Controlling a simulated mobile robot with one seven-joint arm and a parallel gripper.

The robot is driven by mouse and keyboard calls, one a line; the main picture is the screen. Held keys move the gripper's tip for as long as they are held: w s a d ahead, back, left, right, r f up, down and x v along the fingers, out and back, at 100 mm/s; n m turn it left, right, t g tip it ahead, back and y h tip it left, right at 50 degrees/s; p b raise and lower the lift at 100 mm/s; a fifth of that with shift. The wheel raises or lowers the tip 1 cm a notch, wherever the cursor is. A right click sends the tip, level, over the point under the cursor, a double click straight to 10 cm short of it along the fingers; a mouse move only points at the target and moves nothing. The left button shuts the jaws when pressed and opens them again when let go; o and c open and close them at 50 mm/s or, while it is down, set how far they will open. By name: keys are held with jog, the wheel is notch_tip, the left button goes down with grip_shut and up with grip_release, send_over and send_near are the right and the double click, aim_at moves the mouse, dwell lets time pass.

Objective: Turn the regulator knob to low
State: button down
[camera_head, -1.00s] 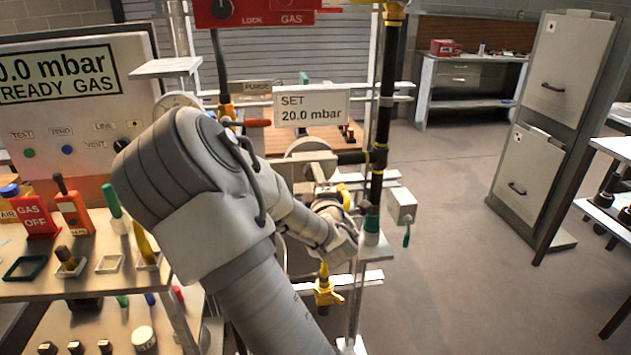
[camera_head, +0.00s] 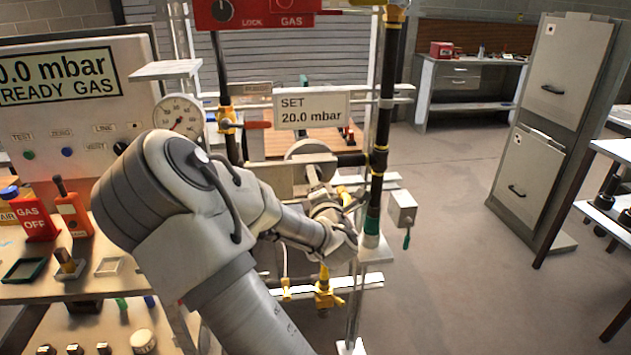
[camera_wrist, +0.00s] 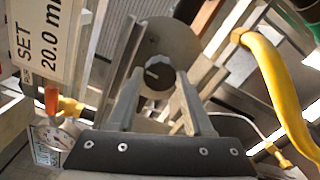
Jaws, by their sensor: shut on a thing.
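The dark round regulator knob (camera_wrist: 157,76), with a pale pointer mark on its face, shows in the wrist view in front of a round grey regulator body (camera_wrist: 172,42). My gripper (camera_wrist: 157,82) has one finger on each side of the knob and is shut on it. In the head view my gripper (camera_head: 322,190) is at the regulator (camera_head: 308,150), left of the black vertical pipe. The knob cannot be made out there. A sign (camera_head: 312,110) above reads "SET 20.0 mbar".
The black pipe (camera_head: 381,150) stands close right of my gripper. A yellow hose (camera_wrist: 275,90) runs right of it in the wrist view. A pressure gauge (camera_head: 179,115) and a bench (camera_head: 125,285) with tools are at left. The floor at right is open.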

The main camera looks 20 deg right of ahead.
jog(key=shift+c, duration=1.5)
grip_release()
